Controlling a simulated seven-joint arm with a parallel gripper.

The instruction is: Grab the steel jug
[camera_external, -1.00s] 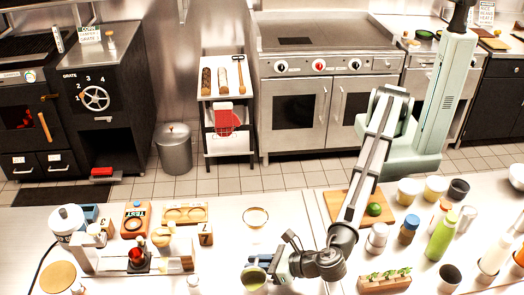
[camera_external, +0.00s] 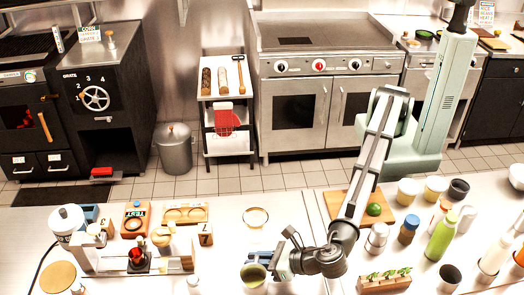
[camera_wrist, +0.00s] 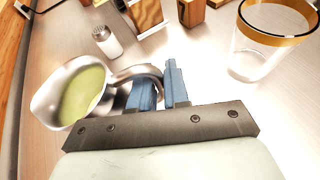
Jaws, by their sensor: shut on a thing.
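The steel jug (camera_wrist: 52,101) has a shiny round body with greenish-yellow contents and a curved handle. In the wrist view it is at the left, its handle between the blue fingers of my gripper (camera_wrist: 160,88). The fingers are shut on the handle and hide part of it. In the external view the jug (camera_external: 254,274) is near the front edge of the counter, just left of my gripper (camera_external: 272,262). I cannot tell whether its base touches the counter.
A clear glass with a gold rim (camera_wrist: 270,40) stands right of the gripper; it also shows behind the jug (camera_external: 255,218). A small shaker (camera_wrist: 107,42) stands beyond the jug. A green bottle (camera_external: 441,236) and several cups stand at the right. A wooden board (camera_external: 345,205) lies behind the arm.

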